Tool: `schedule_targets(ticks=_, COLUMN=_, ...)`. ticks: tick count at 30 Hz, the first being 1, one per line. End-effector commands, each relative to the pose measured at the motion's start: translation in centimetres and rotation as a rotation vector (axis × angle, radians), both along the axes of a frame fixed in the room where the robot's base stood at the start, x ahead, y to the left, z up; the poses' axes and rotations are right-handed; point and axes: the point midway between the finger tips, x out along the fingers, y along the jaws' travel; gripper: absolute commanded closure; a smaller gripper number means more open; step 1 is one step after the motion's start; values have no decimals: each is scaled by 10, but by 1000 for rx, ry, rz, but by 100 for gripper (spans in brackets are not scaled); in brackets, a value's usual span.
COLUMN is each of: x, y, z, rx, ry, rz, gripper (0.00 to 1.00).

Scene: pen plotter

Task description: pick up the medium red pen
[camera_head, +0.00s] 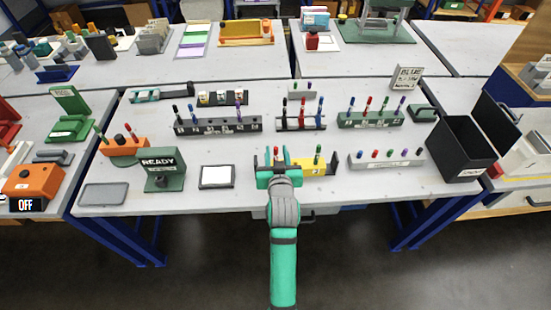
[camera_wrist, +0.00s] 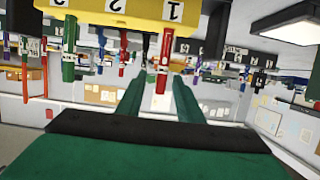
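My teal gripper (camera_head: 276,170) is at the left end of a yellow pen holder (camera_head: 313,168) near the table's front edge. A red pen (camera_head: 276,152) stands upright at the gripper. In the wrist view, which looks upside down, this red pen (camera_wrist: 162,65) comes from the yellow holder (camera_wrist: 130,10) by the label 1. Its free end lies between my open fingers (camera_wrist: 157,88), with gaps beside it. A green pen (camera_head: 318,150) stands in the same holder. Other red pens stand in the green rack (camera_head: 369,103) and white rack (camera_head: 375,153). Pen sizes are hard to compare.
A dark pen rack (camera_head: 218,127) and a small pen stand (camera_head: 301,127) are behind. A white-screened tablet (camera_head: 217,177) and a green READY sign (camera_head: 162,168) are left. A black open box (camera_head: 461,147) is at the right. Bare table lies in front of the white rack.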

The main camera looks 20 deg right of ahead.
Motion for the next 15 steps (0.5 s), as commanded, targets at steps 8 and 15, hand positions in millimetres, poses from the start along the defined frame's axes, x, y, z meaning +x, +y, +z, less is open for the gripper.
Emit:
schedule_targets(ticks=8, x=31, y=-7, z=-10, rx=1, ry=0, rz=-1, gripper=67)
schedule_targets(ticks=15, x=48, y=-12, z=-15, rx=-1, ry=-2, rz=-1, gripper=67)
